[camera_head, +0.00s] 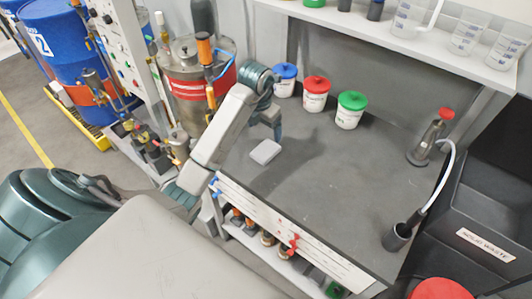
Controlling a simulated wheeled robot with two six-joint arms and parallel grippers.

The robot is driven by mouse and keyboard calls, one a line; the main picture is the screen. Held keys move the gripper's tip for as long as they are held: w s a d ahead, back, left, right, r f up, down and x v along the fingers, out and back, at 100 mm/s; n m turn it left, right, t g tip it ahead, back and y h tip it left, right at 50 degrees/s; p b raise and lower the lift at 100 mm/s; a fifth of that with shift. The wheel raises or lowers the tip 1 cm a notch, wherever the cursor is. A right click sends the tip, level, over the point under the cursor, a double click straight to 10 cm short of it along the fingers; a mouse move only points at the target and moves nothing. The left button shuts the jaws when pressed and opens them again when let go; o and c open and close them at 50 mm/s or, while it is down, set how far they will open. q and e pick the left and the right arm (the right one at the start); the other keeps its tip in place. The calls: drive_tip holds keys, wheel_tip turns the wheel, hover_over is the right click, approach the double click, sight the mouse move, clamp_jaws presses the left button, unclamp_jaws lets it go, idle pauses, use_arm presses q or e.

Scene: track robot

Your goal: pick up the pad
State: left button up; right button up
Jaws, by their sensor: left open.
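The pad (266,152) is a small light grey rectangular block lying flat on the dark grey bench top (330,200), near its left end. My left arm reaches in from the left and bends down over the bench. My left gripper (273,131) points down just behind the pad, open, and appears empty and apart from it. The gap between its fingers is hard to make out at this size. My right gripper is out of view.
Tubs with blue (286,72), red (316,85) and green (352,101) lids stand at the back of the bench. A red-topped metal bottle (430,138) and a dark cup with a bent tube (397,238) stand right. The bench middle is clear.

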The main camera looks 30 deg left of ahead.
use_arm(q)
drive_tip(key=b, duration=0.5)
hover_over(266, 150)
wheel_tip(266, 150, down, 6)
drive_tip(key=shift+s, duration=0.15)
drive_tip(key=shift+f+b, duration=0.45)
drive_tip(key=shift+b, duration=0.25)
drive_tip(key=shift+f+p, duration=0.95)
drive_tip(key=shift+p, duration=0.1)
drive_tip(key=shift+a+f, duration=0.1)
drive_tip(key=shift+f, duration=0.55)
drive_tip(key=c, duration=1)
drive_tip(key=shift+c, duration=0.2)
drive_tip(key=shift+r, duration=0.1)
